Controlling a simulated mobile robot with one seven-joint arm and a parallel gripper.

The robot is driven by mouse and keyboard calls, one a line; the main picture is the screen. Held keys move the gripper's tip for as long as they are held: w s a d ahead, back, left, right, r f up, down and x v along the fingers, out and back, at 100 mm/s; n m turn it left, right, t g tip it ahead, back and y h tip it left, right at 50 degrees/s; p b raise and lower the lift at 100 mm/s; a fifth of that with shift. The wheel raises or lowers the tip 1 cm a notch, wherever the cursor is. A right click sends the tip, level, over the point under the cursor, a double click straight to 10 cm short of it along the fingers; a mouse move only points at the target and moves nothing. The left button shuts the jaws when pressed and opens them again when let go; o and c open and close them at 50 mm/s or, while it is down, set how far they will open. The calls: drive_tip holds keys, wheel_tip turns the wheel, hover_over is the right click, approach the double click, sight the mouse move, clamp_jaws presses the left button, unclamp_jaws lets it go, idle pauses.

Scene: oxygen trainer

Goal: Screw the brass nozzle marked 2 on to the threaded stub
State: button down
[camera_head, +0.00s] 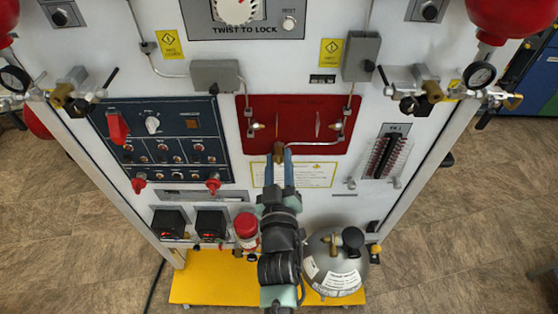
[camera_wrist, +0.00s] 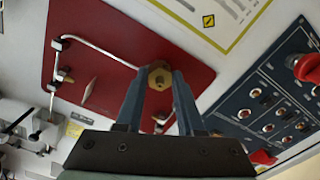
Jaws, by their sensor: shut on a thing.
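My gripper (camera_head: 279,158) reaches up to the lower edge of the red panel (camera_head: 308,106). Its two fingers are shut on a brass hex-shaped nozzle (camera_head: 278,149). In the wrist view the nozzle (camera_wrist: 159,78) sits between the fingertips (camera_wrist: 160,84), in front of the panel (camera_wrist: 115,40). A thin bent pipe (camera_head: 315,143) ends beside or behind the nozzle. I see no separate threaded stub there; the nozzle and fingers may hide it. I cannot read a number on the nozzle, nor tell whether it touches a thread.
Brass fittings sit on the panel at left (camera_head: 257,126) and right (camera_head: 335,126); one shows between my fingers (camera_wrist: 158,124). A blue switch panel (camera_head: 160,142) is left. A grey tank (camera_head: 336,268) and a red-capped bottle (camera_head: 246,229) stand below on a yellow base (camera_head: 205,284).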

drive_tip(key=m, duration=0.2)
drive_tip(key=shift+m, duration=0.3)
drive_tip(key=m+b, duration=0.1)
drive_tip(key=m, duration=0.2)
drive_tip(key=shift+f, duration=0.15)
drive_tip(key=shift+m, duration=0.3)
drive_tip(key=shift+m+b, duration=0.4)
drive_tip(key=shift+b, duration=0.2)
drive_tip(key=shift+m, duration=1.3)
